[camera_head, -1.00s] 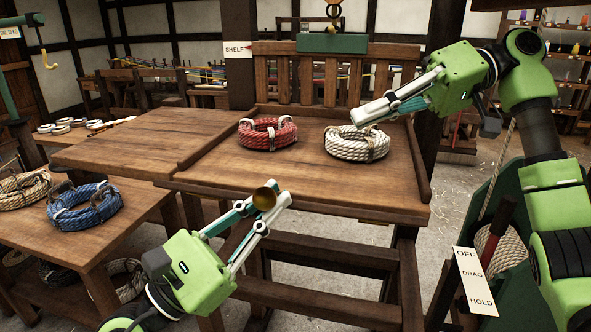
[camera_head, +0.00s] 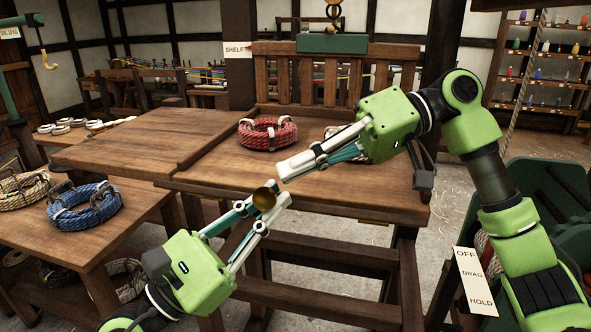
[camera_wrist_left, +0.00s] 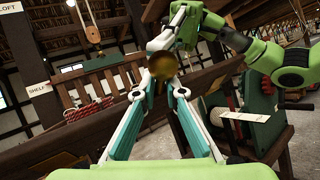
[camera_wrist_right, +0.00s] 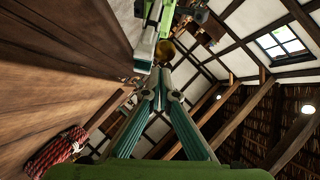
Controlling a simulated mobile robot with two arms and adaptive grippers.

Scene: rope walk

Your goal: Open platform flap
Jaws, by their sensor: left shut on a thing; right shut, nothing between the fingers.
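The wooden platform (camera_head: 220,165) has raised side rails and carries a red rope coil (camera_head: 267,133) and a pale rope coil (camera_head: 333,131), mostly hidden behind my right gripper. A round brass knob (camera_head: 264,198) shows at the platform's front edge; it also shows in the left wrist view (camera_wrist_left: 161,66). My left gripper (camera_head: 262,200) is shut on the knob. My right gripper (camera_head: 279,173) is shut and empty, its tips just above and right of the knob. Whether they touch it, I cannot tell. No raised flap shows.
A lower table (camera_head: 120,235) at the left holds a blue rope coil (camera_head: 85,207). A sign reading OFF, DRAG, HOLD (camera_head: 474,282) stands at the right beside green machinery (camera_head: 555,190). A slatted wooden rail (camera_head: 285,75) closes the platform's back.

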